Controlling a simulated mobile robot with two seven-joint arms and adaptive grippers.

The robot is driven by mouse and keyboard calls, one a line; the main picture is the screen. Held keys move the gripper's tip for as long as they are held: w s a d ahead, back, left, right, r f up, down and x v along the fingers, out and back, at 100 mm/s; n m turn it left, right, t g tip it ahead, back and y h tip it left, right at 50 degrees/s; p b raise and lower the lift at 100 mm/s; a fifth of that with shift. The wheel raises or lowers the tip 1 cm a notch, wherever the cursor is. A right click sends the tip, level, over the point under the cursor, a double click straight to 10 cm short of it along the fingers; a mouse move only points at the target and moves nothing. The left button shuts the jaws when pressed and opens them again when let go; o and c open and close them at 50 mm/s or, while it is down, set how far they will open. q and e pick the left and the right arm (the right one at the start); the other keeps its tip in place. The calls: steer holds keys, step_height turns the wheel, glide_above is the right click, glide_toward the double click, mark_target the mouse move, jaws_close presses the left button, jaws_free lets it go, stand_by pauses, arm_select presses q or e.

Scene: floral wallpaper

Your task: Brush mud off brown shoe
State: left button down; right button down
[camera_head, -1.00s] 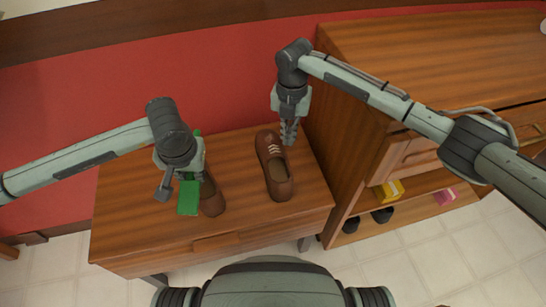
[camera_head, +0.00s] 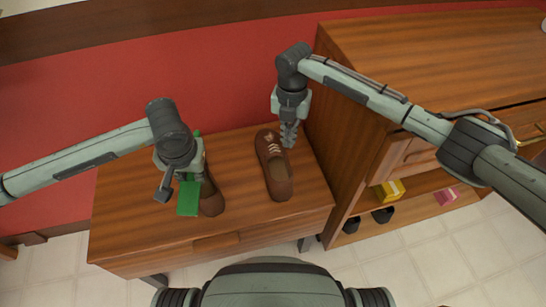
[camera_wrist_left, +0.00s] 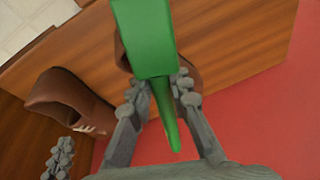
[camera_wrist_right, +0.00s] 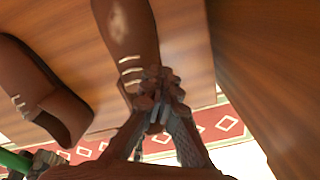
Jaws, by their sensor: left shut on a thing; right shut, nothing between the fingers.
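Two brown lace-up shoes stand side by side on a low wooden bench (camera_head: 125,235). The right shoe (camera_head: 279,187) is uncovered and has a pale patch on its toe in the right wrist view (camera_wrist_right: 121,20). The left shoe (camera_head: 212,204) is partly hidden by my left arm and a green brush (camera_head: 187,200). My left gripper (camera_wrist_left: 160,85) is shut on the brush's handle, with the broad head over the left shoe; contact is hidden. My right gripper (camera_head: 289,140) is shut and empty, pointing down close beside the right shoe's laced part; I cannot tell whether it touches.
A taller wooden cabinet (camera_head: 340,120) stands right against the bench. Its lower shelves hold a yellow box (camera_head: 388,190), a pink box (camera_head: 446,195) and dark shoes (camera_head: 382,214). A red wall (camera_head: 100,80) is behind. The bench's left part is bare.

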arm_select(q)
steer(key=shift+f+b, duration=0.3)
steer(key=shift+b, duration=0.05)
arm_select(e)
steer(key=shift+f, duration=0.7)
